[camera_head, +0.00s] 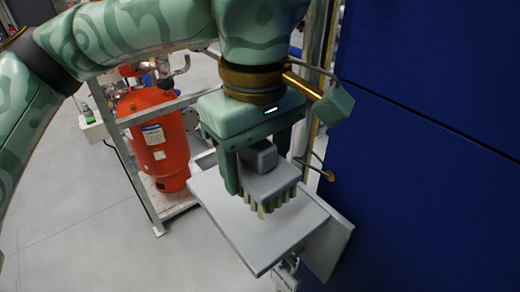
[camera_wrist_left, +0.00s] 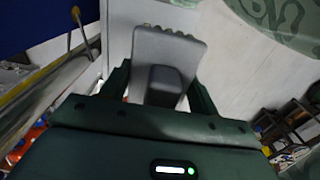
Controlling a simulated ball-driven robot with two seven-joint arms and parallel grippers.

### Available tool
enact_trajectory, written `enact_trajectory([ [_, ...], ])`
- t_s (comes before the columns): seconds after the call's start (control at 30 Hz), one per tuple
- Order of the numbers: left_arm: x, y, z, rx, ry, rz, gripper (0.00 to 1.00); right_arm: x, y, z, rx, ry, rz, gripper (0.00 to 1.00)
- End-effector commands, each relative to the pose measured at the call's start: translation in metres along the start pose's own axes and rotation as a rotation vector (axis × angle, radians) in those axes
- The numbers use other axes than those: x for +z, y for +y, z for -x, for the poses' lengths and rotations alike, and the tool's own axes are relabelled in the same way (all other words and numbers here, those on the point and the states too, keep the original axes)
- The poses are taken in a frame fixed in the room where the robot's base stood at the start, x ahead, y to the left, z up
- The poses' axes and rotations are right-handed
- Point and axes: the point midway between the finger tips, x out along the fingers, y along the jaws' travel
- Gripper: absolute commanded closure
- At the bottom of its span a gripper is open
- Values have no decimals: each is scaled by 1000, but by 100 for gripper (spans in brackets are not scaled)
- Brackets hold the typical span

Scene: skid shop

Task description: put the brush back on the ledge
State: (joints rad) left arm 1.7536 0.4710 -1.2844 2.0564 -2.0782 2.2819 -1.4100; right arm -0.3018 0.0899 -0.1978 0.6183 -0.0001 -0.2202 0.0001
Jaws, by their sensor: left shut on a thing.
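The brush (camera_head: 272,184) is grey with a block-like grip on top and pale bristles pointing down. My left gripper (camera_head: 262,172) is shut on its grip, one finger on each side. The brush is upright over the grey ledge (camera_head: 232,222), a flat plate by the blue wall. The bristle ends are at or just above the plate; I cannot tell whether they touch. In the left wrist view the brush (camera_wrist_left: 166,66) sits between the fingers of the left gripper (camera_wrist_left: 160,88). My right gripper is not in view.
A blue wall panel (camera_head: 430,160) stands close on the right, with a thin metal hook (camera_head: 318,170) beside the ledge. A red tank (camera_head: 155,140) in a grey frame stands behind on the left. The floor (camera_head: 80,235) at left is clear.

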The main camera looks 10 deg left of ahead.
Motion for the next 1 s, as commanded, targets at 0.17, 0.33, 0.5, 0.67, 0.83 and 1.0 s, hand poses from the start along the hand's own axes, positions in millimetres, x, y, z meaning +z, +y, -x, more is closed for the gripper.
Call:
enact_trajectory([
  [0.17, -23, 9, -31, -5, -2, -2, 58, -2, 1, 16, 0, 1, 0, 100],
  [0.33, -33, 14, -45, -2, -2, -2, 58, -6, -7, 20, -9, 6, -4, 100],
  [0.5, -36, 14, -65, -6, -4, -5, 58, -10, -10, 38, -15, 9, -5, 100],
  [0.67, -36, 15, -79, -1, -1, -4, 58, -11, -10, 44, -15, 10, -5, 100],
  [0.83, -37, 15, -81, 0, 1, -4, 58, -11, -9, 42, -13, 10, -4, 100],
  [1.0, -36, 15, -82, 0, 0, -3, 28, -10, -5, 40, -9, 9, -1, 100],
])
